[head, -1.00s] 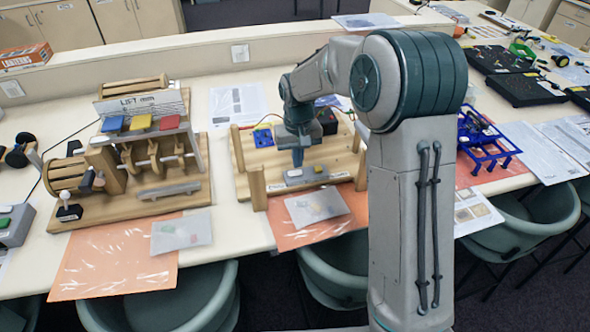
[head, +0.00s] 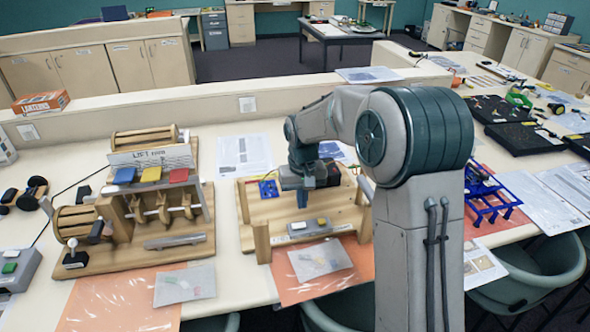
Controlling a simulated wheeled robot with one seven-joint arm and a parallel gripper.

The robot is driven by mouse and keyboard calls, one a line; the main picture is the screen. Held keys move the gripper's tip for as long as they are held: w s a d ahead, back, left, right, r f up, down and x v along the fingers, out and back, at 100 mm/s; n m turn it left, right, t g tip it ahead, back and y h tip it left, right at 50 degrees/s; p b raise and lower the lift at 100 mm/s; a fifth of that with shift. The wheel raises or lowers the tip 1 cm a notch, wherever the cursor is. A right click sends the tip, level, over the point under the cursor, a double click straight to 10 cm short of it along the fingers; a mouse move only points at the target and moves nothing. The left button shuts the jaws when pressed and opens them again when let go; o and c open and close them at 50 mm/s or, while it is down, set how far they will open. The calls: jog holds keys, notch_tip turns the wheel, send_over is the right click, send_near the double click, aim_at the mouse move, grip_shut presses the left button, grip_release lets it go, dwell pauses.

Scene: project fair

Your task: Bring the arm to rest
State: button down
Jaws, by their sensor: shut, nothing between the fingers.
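My gripper (head: 301,196) points down above the middle wooden project board (head: 262,208) on the table. Its fingers are shut with nothing between them. My arm (head: 412,140) rises at the right of centre and reaches left over the board. It hides part of the table and the board's right side.
The wooden lift model (head: 150,205) stands on the left. A blue frame (head: 490,197) stands right of my arm, with black trays (head: 530,139) beyond. A low partition (head: 200,105) runs behind the table. Green chairs (head: 540,265) stand in front.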

jog(key=shift+r, duration=0.1)
jog(key=s+d+r+m+t, duration=0.1)
jog(key=s+d+r, duration=0.3)
jog(key=s+r, duration=0.15)
jog(key=s+d+r+t, duration=0.1)
jog(key=s+d+r, duration=0.25)
jog(key=s, duration=0.35)
jog(key=s+d+t, duration=0.1)
jog(key=s+d, duration=0.1)
jog(key=s, duration=0.5)
jog(key=s+d+r+m, duration=0.1)
jog(key=s, duration=0.6)
jog(key=shift+s+d+r+t, duration=0.15)
jog(key=shift+s+d+t, duration=0.1)
jog(key=shift+d+t, duration=0.15)
jog(key=shift+w, duration=0.1)
